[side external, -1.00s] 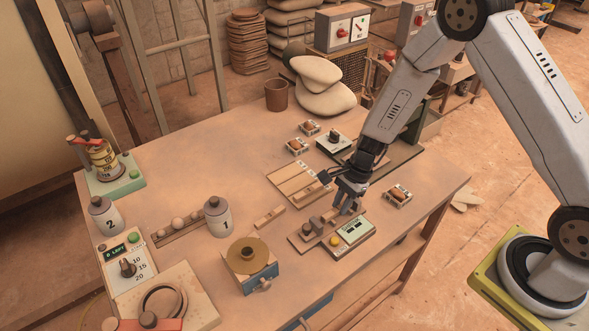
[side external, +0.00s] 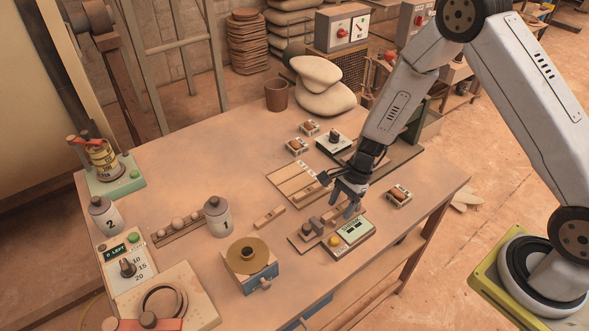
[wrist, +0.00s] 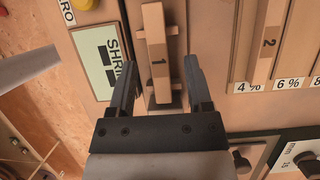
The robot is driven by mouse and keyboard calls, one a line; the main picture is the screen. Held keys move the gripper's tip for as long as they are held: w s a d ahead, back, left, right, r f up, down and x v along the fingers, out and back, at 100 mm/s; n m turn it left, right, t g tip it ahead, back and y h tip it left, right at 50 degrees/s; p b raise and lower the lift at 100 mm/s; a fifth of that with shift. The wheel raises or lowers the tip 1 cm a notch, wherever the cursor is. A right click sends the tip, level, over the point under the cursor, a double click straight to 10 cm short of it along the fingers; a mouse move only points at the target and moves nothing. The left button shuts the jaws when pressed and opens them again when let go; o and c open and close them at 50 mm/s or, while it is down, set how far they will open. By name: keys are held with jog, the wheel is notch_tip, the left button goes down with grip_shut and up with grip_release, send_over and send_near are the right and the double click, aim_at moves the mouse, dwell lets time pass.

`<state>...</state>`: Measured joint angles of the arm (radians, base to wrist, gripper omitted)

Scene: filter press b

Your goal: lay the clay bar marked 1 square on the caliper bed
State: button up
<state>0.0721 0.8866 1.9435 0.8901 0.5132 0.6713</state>
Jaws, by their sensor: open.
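The clay bar marked 1 (wrist: 157,55) is a tan bar, and in the wrist view it lies lengthwise along the caliper bed (side external: 301,243). It looks slightly skewed to the bed's line. I cannot tell whether it rests fully flat. My gripper (wrist: 160,62) is open, one finger on each side of the bar, with visible gaps between the fingers and the bar. In the side view my gripper (side external: 348,205) is low over the right end of the bed, and its fingers partly hide the bar. The caliper's display (wrist: 95,60) is beside the bed.
A slotted board (side external: 290,180) with percent labels lies just beyond the bed; a bar marked 2 (wrist: 268,42) lies on it. A small tan bar (side external: 269,217) lies on the table left of the caliper. A blue box with a round top (side external: 248,255) stands nearer the front edge.

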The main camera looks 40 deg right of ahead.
jog(key=shift+v, duration=3.9)
jog(key=shift+s+r+n, duration=0.25)
jog(key=shift+r+n, duration=0.1)
jog(key=shift+n, duration=0.05)
jog(key=s+r+n+t+h, duration=0.2)
jog(key=s+r+n+h, duration=0.2)
jog(key=s+r+n, duration=0.5)
jog(key=s+d+n, duration=0.1)
jog(key=s+n, duration=0.1)
jog(key=n, duration=0.6)
jog(key=shift+r+t, duration=0.3)
jog(key=shift+r, duration=0.1)
